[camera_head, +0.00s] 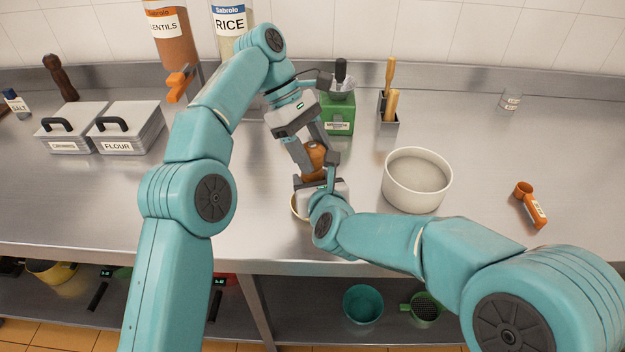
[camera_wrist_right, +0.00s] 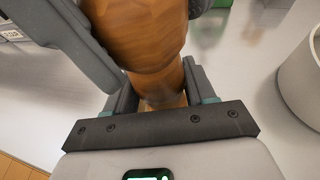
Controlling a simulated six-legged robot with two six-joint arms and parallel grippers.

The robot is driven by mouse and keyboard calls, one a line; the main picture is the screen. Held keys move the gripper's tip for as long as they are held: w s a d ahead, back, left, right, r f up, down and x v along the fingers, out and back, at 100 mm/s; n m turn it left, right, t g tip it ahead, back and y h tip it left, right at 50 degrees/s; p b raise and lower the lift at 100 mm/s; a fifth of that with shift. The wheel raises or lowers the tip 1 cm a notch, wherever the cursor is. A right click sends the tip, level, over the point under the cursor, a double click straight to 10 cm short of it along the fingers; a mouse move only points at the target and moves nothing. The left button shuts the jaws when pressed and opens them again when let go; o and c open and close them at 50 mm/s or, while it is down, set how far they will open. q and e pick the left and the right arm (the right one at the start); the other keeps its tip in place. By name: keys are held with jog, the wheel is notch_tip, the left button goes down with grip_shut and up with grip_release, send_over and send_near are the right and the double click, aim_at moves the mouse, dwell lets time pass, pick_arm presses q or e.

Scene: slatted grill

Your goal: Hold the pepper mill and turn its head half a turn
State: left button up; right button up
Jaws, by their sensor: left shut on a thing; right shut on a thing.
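The pepper mill (camera_head: 315,158) is a turned, orange-brown wooden piece near the middle of the counter, between my two grippers. My left gripper (camera_head: 312,152) reaches down from above and is shut on its upper part. My right gripper (camera_head: 318,178) comes in from the front and is shut on its lower part. In the right wrist view the mill (camera_wrist_right: 146,35) fills the top middle, with the right fingers on both sides of its narrower section. The left gripper's grey fingers flank it higher up. The mill's top and base are mostly hidden.
A white round bowl (camera_head: 417,181) stands close on the right. A green box (camera_head: 338,115) and a utensil holder (camera_head: 388,124) stand behind. Lidded canisters (camera_head: 128,128) are at the left, with a dark wooden mill-like piece (camera_head: 61,78) behind. An orange scoop (camera_head: 531,205) lies far right.

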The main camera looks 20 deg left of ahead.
pick_arm(q)
jog(key=o, duration=1.2)
jog(key=shift+a, duration=0.1)
jog(key=shift+c, duration=0.2)
pick_arm(e)
jog(key=o, duration=1.2)
jog(key=shift+o, duration=0.2)
